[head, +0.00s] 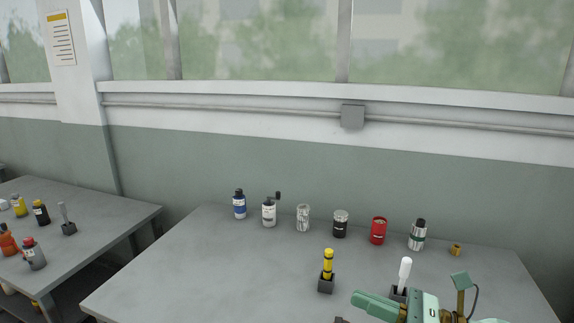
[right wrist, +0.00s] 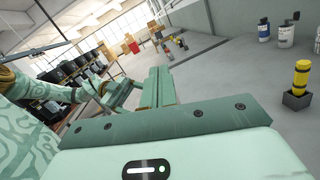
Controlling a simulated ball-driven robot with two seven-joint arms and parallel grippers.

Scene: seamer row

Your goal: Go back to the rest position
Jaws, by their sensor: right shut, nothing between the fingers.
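My right gripper (head: 362,306) is low at the right of the head view, over the near part of the grey table (head: 230,280). It is shut and empty. In the right wrist view its pale green fingers (right wrist: 154,88) are together, with nothing between them. In that view a part of my other arm reaches in from the left, and its green end (right wrist: 112,92) shows small behind the right fingers. Whether that end is open or shut is unclear. The head view does not show my left gripper.
A yellow-handled tool (head: 328,262) and a white-handled one (head: 404,270) stand in dark holders near my right gripper. A row of bottles and cans, with a red can (head: 378,231), stands at the back. A second table (head: 105,217) is at left. The near left tabletop is clear.

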